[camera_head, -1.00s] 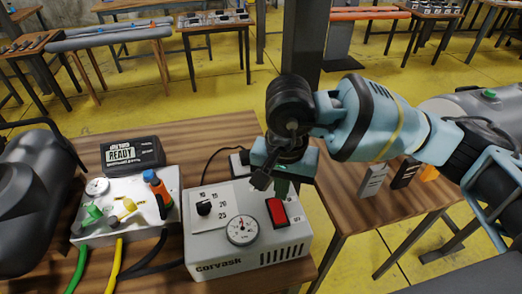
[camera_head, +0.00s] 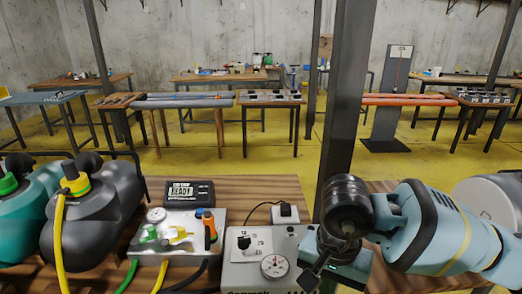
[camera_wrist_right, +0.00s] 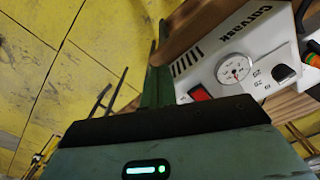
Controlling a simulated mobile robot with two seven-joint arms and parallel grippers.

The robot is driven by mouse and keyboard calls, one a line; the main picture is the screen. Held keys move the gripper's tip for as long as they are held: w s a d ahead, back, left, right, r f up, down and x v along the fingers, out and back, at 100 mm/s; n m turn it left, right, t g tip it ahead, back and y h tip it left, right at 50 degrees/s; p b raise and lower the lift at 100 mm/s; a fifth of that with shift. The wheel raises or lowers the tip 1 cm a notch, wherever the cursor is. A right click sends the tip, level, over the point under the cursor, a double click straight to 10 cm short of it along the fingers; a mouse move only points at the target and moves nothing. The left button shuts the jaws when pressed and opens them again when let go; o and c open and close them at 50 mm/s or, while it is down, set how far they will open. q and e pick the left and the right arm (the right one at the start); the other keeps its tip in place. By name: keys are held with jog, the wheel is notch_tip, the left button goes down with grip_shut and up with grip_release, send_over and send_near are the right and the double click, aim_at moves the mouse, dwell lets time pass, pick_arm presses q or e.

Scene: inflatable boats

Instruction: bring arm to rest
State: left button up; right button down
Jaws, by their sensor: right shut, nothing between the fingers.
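My right arm comes in from the right in the head view. Its gripper (camera_head: 312,276) hangs over the right side of the white Corvask control box (camera_head: 262,258) and hides the box's right part. In the right wrist view the green fingers (camera_wrist_right: 157,86) are together with nothing between them. The box's gauge (camera_wrist_right: 233,68) and red switch (camera_wrist_right: 201,93) show beside the fingers there, apart from them. My left gripper is in neither view.
A valve panel (camera_head: 176,240) and a black READY display (camera_head: 190,192) stand left of the box. Dark and teal tanks (camera_head: 92,215) fill the left. A dark post (camera_head: 342,110) rises behind my right arm. Further tables stand across the yellow floor.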

jog(key=s+a+r+m+g+y, duration=0.2)
jog(key=s+a+m+g+y, duration=0.6)
jog(key=s+a+y, duration=0.75)
jog(key=w+a+r+m+t+y, duration=0.2)
jog(key=w+r+m+t+y, duration=0.15)
jog(key=m+y, duration=0.45)
jog(key=w+d+f+m+t+h, duration=0.2)
jog(key=w+d+f+m+t, duration=0.15)
jog(key=m+t, duration=0.7)
jog(key=w+d+f+m+t+h, duration=0.3)
jog(key=m+t, duration=0.4)
jog(key=m, duration=0.6)
jog(key=d+f+m+t+h+p, duration=0.1)
jog(key=d+f+m+t+h, duration=0.3)
jog(key=d+f+m+h, duration=0.7)
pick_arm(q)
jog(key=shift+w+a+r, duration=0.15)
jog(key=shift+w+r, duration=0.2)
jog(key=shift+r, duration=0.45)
pick_arm(e)
jog(key=s+d+f+m+g+h, duration=0.2)
jog(key=s+d+f+m+g, duration=0.2)
jog(key=s+f+m, duration=0.3)
jog(key=s+d+f+m+g+h, duration=0.3)
jog(key=s+f+m, duration=0.4)
jog(key=s+f, duration=0.3)
notch_tip(320, 180, down, 3)
jog(key=shift+s+d+g, duration=0.4)
jog(key=shift+d+g, duration=0.2)
jog(key=shift+d, duration=0.1)
